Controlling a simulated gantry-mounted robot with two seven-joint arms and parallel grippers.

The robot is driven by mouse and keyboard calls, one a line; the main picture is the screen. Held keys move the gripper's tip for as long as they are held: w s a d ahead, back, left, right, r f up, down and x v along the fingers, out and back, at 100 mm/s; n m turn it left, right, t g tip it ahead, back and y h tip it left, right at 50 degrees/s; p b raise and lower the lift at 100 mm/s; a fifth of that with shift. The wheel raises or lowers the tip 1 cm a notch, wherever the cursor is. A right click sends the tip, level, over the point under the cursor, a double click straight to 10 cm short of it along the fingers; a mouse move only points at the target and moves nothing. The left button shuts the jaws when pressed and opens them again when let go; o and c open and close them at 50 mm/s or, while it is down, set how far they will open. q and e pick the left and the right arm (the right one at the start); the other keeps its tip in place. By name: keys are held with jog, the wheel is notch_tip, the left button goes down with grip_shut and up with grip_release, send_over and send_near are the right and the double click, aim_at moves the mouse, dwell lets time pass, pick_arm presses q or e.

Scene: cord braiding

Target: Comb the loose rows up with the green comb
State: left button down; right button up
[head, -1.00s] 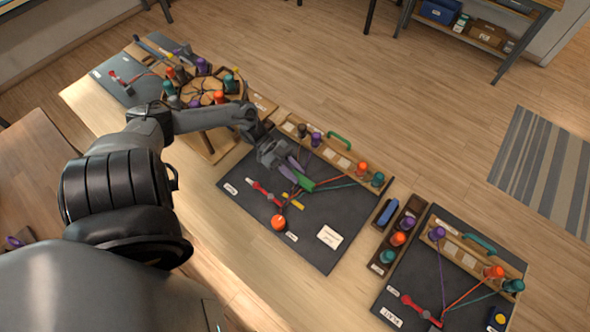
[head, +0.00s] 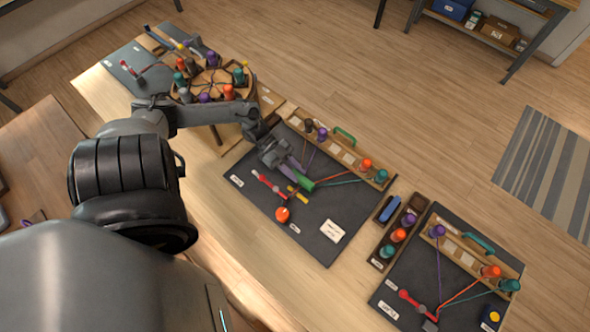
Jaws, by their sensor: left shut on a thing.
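The dark braiding mat (head: 262,212) in the middle carries a wooden rack (head: 345,155) with spools. Cords run from its spools down toward a red clamp (head: 268,184) and a yellow piece (head: 298,194). My left gripper (head: 298,174) is over the mat, shut on the green comb (head: 304,185), which sits across the cords just above the yellow piece. The fingers and comb hide part of the cords, so the loose rows cannot be made out. An orange ball (head: 282,214) lies below the clamp. My right gripper is not in view.
A second mat (head: 405,285) with its own spool rack stands at the right. A spool tray (head: 397,232) and a blue object (head: 389,209) lie between the mats. A round braiding stand (head: 212,78) is at the back left. A white card (head: 334,231) lies on the middle mat.

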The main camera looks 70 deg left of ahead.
pick_arm(q)
jog(key=r+p, duration=0.6)
jog(key=shift+w+a+r, duration=0.2)
jog(key=shift+w+r, duration=0.1)
jog(key=shift+r, duration=0.05)
notch_tip(320, 180, up, 2)
jog(key=shift+w+r+p, duration=0.15)
jog(key=shift+r+p, duration=0.05)
jog(key=shift+p, duration=1)
